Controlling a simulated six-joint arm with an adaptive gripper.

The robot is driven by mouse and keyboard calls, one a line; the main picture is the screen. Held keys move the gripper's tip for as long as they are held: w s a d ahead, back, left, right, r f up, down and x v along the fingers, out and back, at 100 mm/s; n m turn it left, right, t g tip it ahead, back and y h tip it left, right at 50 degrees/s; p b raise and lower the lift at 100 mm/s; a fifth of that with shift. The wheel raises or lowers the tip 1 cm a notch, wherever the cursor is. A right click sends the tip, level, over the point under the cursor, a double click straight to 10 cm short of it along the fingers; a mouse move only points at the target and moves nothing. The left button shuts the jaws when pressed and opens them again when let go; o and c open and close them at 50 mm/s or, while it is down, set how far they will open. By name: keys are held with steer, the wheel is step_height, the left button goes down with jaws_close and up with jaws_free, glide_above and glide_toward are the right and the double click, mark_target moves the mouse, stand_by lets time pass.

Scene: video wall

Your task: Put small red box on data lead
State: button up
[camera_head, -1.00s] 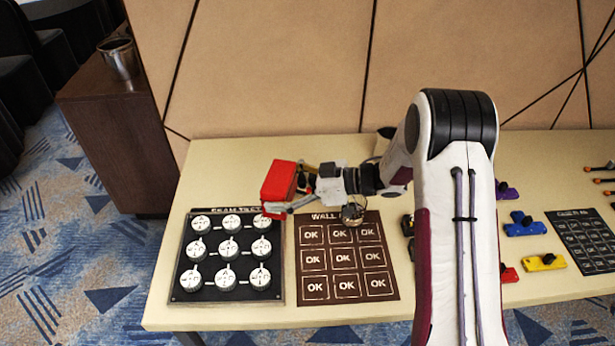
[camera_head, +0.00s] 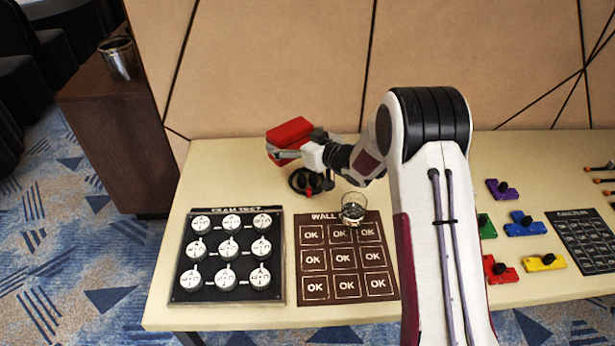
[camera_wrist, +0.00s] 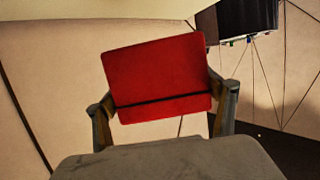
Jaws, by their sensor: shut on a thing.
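The small red box (camera_head: 289,131) is held in my gripper (camera_head: 292,152) above the back part of the table, near the wall. The wrist view shows the red box (camera_wrist: 155,75) between both fingers of my gripper (camera_wrist: 165,105), with a dark line across its lower part. A round black coil with red parts, which looks like the data lead (camera_head: 305,183), lies on the table just in front of and below the box in the head view. The box is apart from the coil. My gripper and wrist hide part of the area around the coil.
A black board with several white round pieces (camera_head: 178,283) and a brown board of OK tiles (camera_head: 391,290) lie in front. A clear glass (camera_head: 353,208) stands at the brown board's back edge. Coloured blocks lie right of my arm. The table's back left is clear.

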mark_target(307, 138)
steer(key=w+d+h, duration=0.1)
steer(key=w+d+m+t, duration=0.1)
steer(key=d, duration=0.1)
steer(key=shift+f+m+h, duration=0.2)
steer(key=shift+m+h, duration=0.1)
steer(key=shift+h, duration=0.1)
steer(key=shift+c, duration=0.2)
steer(key=shift+w+d+f+m+t+h, duration=0.15)
steer(key=shift+w+d+f+m+h, duration=0.05)
steer(key=shift+d, duration=0.25)
steer(key=shift+w+d+f+m+t+h, duration=0.15)
steer(key=shift+d+f+m+h, duration=0.05)
steer(key=shift+d, duration=0.25)
steer(key=shift+f, duration=0.1)
steer(key=shift+f, duration=3.1)
steer(key=shift+f, duration=1.85)
steer(key=shift+f, duration=0.2)
